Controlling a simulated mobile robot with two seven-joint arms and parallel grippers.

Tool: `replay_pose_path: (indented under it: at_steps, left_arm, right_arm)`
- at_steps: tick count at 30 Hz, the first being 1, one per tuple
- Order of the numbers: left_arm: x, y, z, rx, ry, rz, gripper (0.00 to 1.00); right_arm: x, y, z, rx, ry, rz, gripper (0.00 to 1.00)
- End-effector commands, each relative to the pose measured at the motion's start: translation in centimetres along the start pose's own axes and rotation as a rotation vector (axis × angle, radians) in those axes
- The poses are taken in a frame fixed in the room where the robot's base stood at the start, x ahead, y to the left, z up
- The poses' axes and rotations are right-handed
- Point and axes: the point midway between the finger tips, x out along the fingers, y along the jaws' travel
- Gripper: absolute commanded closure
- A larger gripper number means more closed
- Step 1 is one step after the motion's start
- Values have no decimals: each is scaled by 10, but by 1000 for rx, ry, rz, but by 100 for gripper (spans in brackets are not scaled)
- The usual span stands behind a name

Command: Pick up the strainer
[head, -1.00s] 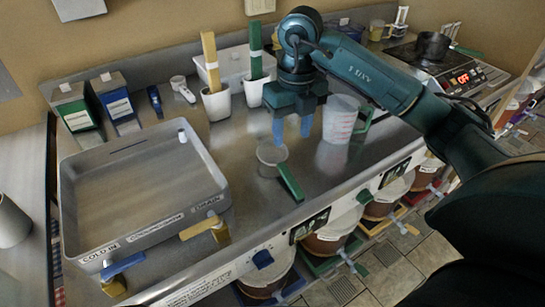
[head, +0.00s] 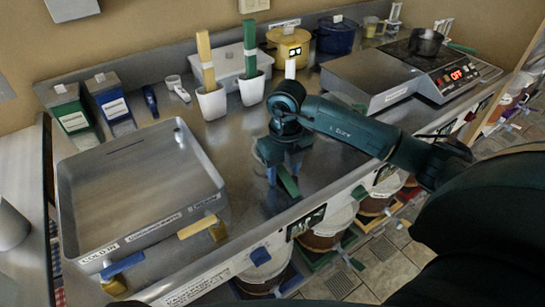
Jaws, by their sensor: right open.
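The strainer is mostly hidden under my right gripper. Its green handle (head: 288,182) shows below the jaws and slants down toward the counter's front edge. A bit of its pale round bowl shows at the gripper's left side. My right gripper (head: 284,170) points down, open, low over the strainer. Its blue fingers show on either side of the handle near the bowl; I cannot tell whether they touch it. My left gripper is not in view.
A large grey tray (head: 82,213) fills the counter's left part. White pots (head: 212,105) with yellow and green sticks stand behind the gripper. A grey box (head: 365,75) and a hot plate (head: 455,68) with a pan are at the right. The front counter edge is close.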

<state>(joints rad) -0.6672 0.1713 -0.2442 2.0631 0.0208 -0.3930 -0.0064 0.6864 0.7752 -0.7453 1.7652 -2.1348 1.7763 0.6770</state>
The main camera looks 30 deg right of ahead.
Motion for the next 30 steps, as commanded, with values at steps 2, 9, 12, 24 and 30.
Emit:
replay_pose_path:
  at_steps: [2,9,12,24,30]
  left_arm:
    - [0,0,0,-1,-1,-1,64]
    - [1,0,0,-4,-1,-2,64]
    - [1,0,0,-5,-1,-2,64]
    - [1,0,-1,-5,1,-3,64]
    - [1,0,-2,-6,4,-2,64]
  right_arm:
    - [3,0,0,0,1,0,53]
    - [3,0,0,0,0,0,57]
    - [3,0,0,0,0,0,65]
    - [3,0,0,0,-1,0,97]
    - [2,0,0,0,-2,1,97]
